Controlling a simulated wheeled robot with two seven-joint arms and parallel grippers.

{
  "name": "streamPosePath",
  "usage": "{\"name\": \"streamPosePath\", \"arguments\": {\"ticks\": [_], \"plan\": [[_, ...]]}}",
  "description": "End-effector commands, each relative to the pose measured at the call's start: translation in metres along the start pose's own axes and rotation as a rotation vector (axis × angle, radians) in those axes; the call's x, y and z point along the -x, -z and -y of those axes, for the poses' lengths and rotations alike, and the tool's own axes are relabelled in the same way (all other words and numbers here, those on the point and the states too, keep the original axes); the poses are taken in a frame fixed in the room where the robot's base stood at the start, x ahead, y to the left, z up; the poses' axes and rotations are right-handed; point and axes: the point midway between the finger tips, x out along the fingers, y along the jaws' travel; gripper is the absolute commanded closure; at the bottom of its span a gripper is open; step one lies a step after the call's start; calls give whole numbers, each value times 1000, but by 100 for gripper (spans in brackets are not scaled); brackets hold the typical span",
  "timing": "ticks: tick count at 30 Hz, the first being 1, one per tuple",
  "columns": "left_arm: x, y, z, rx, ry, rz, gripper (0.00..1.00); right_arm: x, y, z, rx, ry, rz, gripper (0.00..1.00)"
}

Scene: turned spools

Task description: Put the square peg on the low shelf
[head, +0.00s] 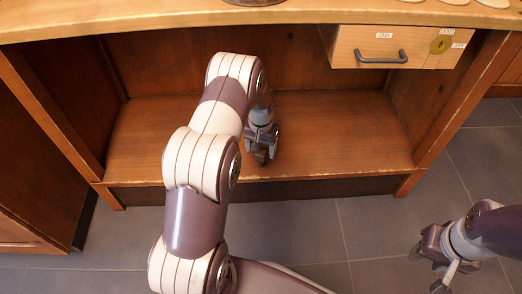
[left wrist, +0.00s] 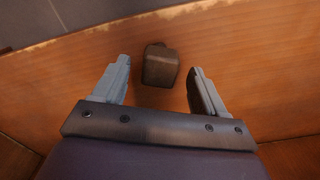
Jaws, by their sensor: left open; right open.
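The square peg (left wrist: 160,66), a small dark brown block, is on the low shelf (head: 340,135) in the left wrist view. It lies between and just beyond the fingertips of my left gripper (left wrist: 160,72), which is open with a gap on each side of the peg. In the head view my left gripper (head: 263,148) is low over the shelf, and I cannot make out the peg clearly there. My right gripper (head: 437,268) is open and empty, out over the floor at the lower right.
A drawer (head: 375,47) with a dark handle hangs under the counter top (head: 150,18) at the right. Side panels close off the shelf at both ends. The shelf is clear on both sides of my left arm. Grey floor tiles (head: 370,225) lie in front.

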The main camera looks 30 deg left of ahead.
Motion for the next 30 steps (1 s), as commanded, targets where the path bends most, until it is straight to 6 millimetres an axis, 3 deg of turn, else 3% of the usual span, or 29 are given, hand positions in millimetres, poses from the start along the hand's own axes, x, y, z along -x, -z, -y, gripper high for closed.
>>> {"name": "streamPosePath", "arguments": {"ticks": [1, 3, 6, 11, 14, 17, 21, 25, 27, 30], "plan": [[26, 0, 0, 0, 0, -2, 28, 20, 3, 0, 0, 0, -1, 57], [44, 0, 0, 0, 0, -1, 28, 31, 4, 0, 0, 0, -1, 57], [65, 0, 0, 0, 0, -2, 28, 42, 5, 0, 0, 0, -1, 57], [83, 0, 0, -1, 0, 0, 28, 50, 6, 0, 0, 0, -1, 57], [102, -8, -11, -16, 1, -10, 28, 50, 6, 0, 0, 0, 0, 57], [144, -37, -37, -52, 3, -37, 28, 50, 6, 0, 0, 0, 0, 57], [203, -119, -74, -121, 0, -83, 28, 49, 6, 0, 0, 0, 0, 57], [224, -186, -87, -163, -5, -112, 28, 49, 6, 0, 0, 0, 0, 57], [227, -207, -88, -175, -7, -119, 28, 49, 6, 0, 0, 0, 0, 57], [228, -219, -89, -180, -8, -120, 28, 49, 6, 0, 0, 0, 0, 57]]}}
